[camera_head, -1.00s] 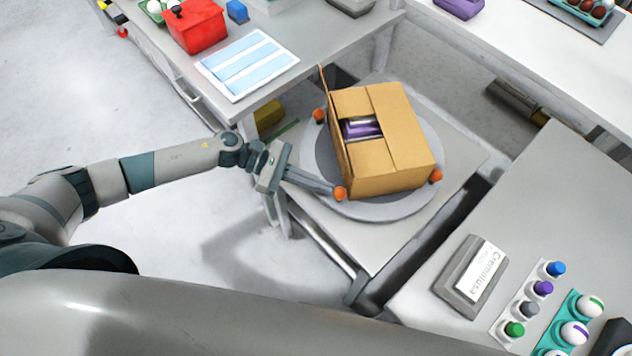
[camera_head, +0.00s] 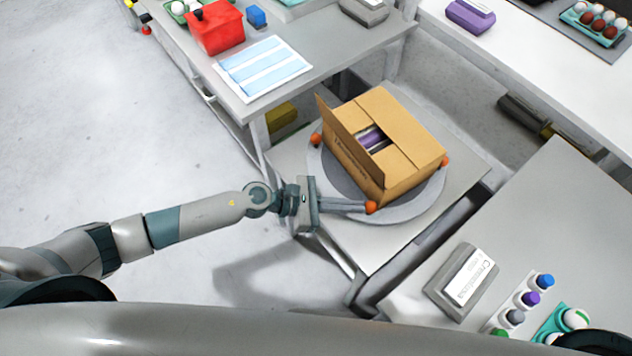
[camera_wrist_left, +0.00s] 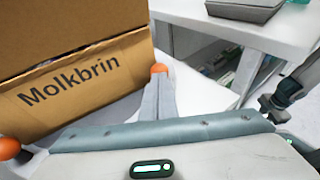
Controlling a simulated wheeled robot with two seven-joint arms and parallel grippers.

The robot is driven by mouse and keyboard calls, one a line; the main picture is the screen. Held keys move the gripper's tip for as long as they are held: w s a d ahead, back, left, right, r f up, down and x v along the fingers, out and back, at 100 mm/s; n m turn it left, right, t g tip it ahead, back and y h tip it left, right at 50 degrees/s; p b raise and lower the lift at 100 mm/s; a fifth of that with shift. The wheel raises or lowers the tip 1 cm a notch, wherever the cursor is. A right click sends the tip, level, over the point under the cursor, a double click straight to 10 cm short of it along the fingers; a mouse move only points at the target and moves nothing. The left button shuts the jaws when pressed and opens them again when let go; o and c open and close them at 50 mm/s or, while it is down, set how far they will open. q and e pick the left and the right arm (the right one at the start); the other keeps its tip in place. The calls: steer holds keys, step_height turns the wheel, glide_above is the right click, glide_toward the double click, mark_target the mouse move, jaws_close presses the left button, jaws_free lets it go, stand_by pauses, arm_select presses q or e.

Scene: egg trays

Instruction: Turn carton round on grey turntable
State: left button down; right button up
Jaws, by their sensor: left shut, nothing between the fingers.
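The brown carton (camera_head: 410,145) stands on the round grey turntable (camera_head: 415,207) with one side flap up and a gap in its top; something purple and white (camera_head: 372,139) shows inside. In the left wrist view, a carton face (camera_wrist_left: 70,90) reads "Molkbrin". Orange knobs sit at the turntable's rim: a left one (camera_head: 316,138), a right one (camera_head: 445,160) and a front one (camera_head: 371,207). My left gripper (camera_head: 362,207) is shut and empty, its tips at the front knob, seemingly touching it. My right gripper is not in view.
A grey table (camera_head: 330,50) behind holds a red box (camera_head: 217,28) and a blue-striped sheet (camera_head: 262,68). At right, a counter (camera_head: 560,215) holds a labelled grey block (camera_head: 462,280) and several coloured pegs. Open floor (camera_head: 90,130) lies at left.

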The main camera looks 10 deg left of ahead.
arm_select(q)
steer(key=shift+s+d, duration=0.1)
steer(key=shift+d, duration=0.55)
steer(key=shift+s+d, duration=0.1)
steer(key=shift+d, duration=0.05)
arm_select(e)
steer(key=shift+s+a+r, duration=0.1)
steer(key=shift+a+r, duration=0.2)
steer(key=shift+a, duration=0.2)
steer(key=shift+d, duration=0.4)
